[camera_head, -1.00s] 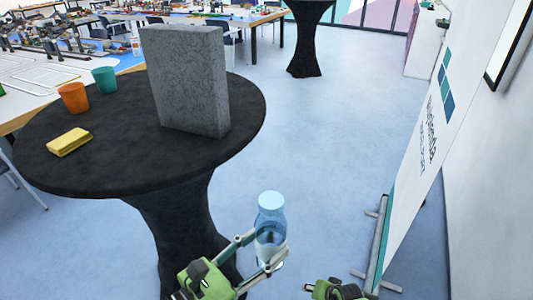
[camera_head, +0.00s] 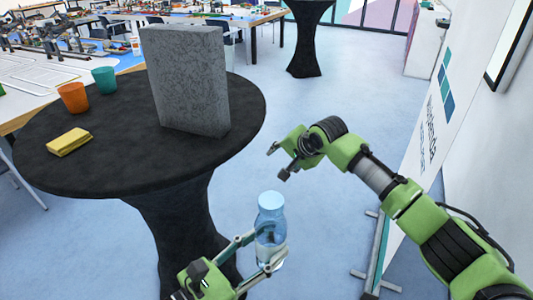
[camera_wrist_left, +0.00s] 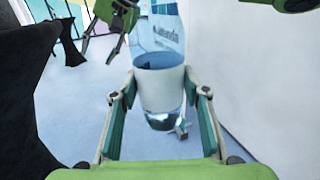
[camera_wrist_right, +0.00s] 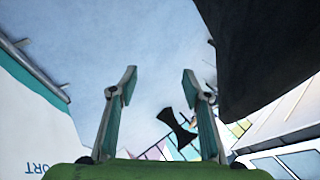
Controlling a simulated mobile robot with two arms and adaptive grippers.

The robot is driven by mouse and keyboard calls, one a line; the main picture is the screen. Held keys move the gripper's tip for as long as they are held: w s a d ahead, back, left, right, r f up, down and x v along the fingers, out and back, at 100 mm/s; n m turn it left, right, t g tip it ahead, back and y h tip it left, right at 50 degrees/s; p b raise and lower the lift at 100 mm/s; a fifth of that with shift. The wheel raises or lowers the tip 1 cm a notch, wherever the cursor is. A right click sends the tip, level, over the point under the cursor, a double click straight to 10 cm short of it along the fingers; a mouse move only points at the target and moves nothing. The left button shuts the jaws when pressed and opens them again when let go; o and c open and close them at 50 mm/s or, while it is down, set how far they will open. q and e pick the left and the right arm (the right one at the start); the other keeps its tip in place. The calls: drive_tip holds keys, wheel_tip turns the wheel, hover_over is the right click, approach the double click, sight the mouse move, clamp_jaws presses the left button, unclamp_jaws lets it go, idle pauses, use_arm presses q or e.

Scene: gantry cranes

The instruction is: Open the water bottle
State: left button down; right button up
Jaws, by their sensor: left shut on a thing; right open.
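The water bottle (camera_head: 270,230) is clear with a light blue cap (camera_head: 271,201) on top, and stands upright in the air in front of the round table. My left gripper (camera_head: 257,252) is shut on the bottle's body. In the left wrist view the bottle (camera_wrist_left: 160,85) is between the fingers, and its cap is out of the frame. My right gripper (camera_head: 279,162) is open and empty, above and slightly right of the cap in the head view, apart from it. In the right wrist view nothing is between its fingers (camera_wrist_right: 160,85).
The black round table (camera_head: 100,170) holds a grey stone block (camera_head: 190,85), an orange cup (camera_head: 73,98), a green cup (camera_head: 104,80) and a yellow sponge (camera_head: 68,142). A banner stand (camera_head: 425,150) is at the right. Open floor lies beyond.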

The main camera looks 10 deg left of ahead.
drive_tip(key=s+a+r+m, duration=0.1)
drive_tip(key=s+a+r, duration=0.1)
drive_tip(key=r, duration=0.5)
drive_tip(key=s+a+r, duration=0.1)
drive_tip(key=s+r, duration=0.1)
drive_tip(key=r, duration=0.4)
wheel_tip(320, 180, up, 10)
drive_tip(key=r+m+g+h, duration=0.1)
drive_tip(key=m+g+h, duration=0.4)
drive_tip(key=m+g, duration=0.15)
hover_over(267, 198)
drive_tip(key=shift+w+a+f+n, duration=0.1)
drive_tip(key=shift+w+f+n, duration=0.1)
drive_tip(key=shift+f+n, duration=0.05)
drive_tip(key=shift+s+f+g, duration=0.1)
drive_tip(key=shift+s+g, duration=0.15)
wheel_tip(267, 198, down, 8)
drive_tip(key=shift+r, duration=0.15)
